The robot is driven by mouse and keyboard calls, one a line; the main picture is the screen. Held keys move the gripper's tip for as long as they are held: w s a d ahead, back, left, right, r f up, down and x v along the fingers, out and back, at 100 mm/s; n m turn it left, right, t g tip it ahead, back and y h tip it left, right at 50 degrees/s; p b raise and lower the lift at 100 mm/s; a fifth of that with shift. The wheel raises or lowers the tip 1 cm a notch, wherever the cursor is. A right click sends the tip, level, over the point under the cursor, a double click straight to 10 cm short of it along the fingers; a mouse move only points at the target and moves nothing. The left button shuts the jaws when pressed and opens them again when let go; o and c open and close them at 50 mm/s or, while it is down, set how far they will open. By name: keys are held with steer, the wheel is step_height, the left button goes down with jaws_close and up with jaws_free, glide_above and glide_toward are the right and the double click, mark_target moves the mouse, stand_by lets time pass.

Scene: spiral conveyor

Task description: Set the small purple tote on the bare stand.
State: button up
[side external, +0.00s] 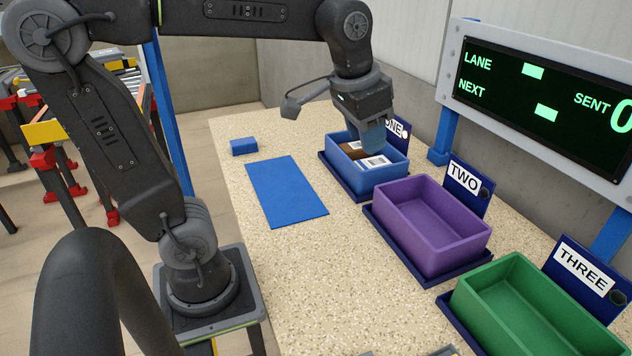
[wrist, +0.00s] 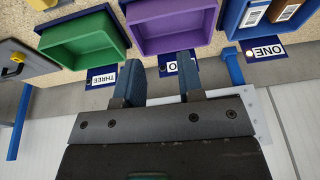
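The purple tote (side external: 432,225) sits upright on the dark blue stand labelled TWO (side external: 420,274); it looks empty. It also shows in the wrist view (wrist: 170,46), beyond my fingers. My gripper (side external: 372,142) is apart from the purple tote, and in the side view it overlaps the far part of the blue tote (side external: 372,180). In the wrist view its two blue fingers (wrist: 160,78) are spread with nothing between them, and they partly cover the TWO label. I see no bare stand; ONE, TWO and THREE each bear a tote.
The blue tote on stand ONE holds brown and white-labelled boxes. A green tote (side external: 522,310) sits on stand THREE. A flat blue mat (side external: 287,191) and a small blue block (side external: 244,147) lie on the speckled table. A display board (side external: 545,100) stands behind on blue posts.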

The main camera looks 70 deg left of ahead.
steer(key=s+d+f+t, duration=0.2)
steer(key=s+f, duration=0.3)
steer(key=s, duration=0.4)
steer(key=shift+s+d+f, duration=0.15)
steer(key=shift+s+f, duration=0.05)
steer(key=shift+f, duration=0.2)
